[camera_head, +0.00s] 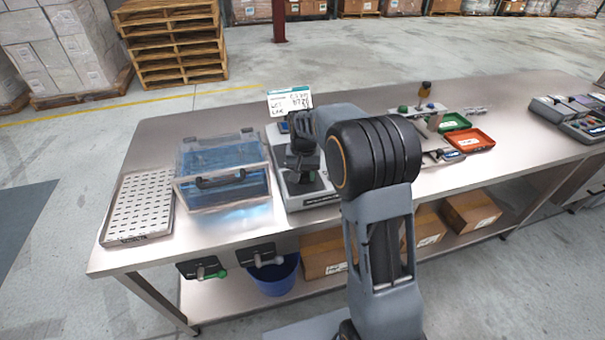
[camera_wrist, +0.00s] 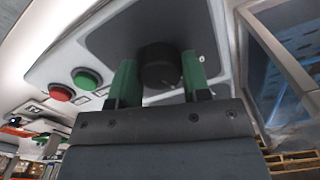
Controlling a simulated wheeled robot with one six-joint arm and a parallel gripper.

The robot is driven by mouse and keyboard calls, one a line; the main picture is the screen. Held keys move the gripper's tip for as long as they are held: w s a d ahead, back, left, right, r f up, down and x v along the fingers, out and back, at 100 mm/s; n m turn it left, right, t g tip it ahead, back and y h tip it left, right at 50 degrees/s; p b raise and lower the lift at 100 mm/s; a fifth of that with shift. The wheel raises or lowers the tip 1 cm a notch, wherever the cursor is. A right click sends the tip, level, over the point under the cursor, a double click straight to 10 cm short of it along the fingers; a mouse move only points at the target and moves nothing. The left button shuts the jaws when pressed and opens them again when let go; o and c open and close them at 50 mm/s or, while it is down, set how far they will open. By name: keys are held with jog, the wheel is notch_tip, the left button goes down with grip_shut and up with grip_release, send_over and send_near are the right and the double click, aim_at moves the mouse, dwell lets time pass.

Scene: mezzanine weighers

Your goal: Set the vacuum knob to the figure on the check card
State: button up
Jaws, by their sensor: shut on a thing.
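The vacuum knob (camera_wrist: 160,62) is a round black knob on a dark grey panel (camera_wrist: 110,40) in the wrist view. My gripper (camera_wrist: 159,80) has its two green fingers on either side of the knob and is shut on it. Small pale marks show on the panel right of the knob; the knob's setting cannot be read. In the head view, my gripper (camera_head: 303,163) reaches down over a pale grey machine (camera_head: 312,199), and the arm hides much of it. The check card (camera_head: 289,102) stands behind the machine with handwritten characters too small to read surely.
A green button (camera_wrist: 87,78) and a red button (camera_wrist: 61,93) sit near the knob. A clear-lidded blue box (camera_head: 222,185) and a perforated tray (camera_head: 140,207) stand left on the steel table (camera_head: 110,258). A red tray (camera_head: 472,140) lies right of my arm.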

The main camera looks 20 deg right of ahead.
aim_at(304, 176)
jog(key=o, duration=0.9)
jog(key=shift+r, duration=0.1)
notch_tip(304, 176, up, 14)
jog(key=shift+f, duration=0.15)
dwell(0.4)
jog(key=shift+s+a+f+n+t, duration=0.1)
jog(key=shift+s+f+n+t, duration=0.65)
jog(key=shift+s, duration=3.1)
jog(key=shift+s+a+f+n+t, duration=0.1)
jog(key=shift+s+f+n+t, duration=0.65)
jog(key=shift+s, duration=3.1)
jog(key=shift+s+f+n+t, duration=0.35)
jog(key=shift+s+f, duration=0.7)
jog(key=shift+s, duration=2.8)
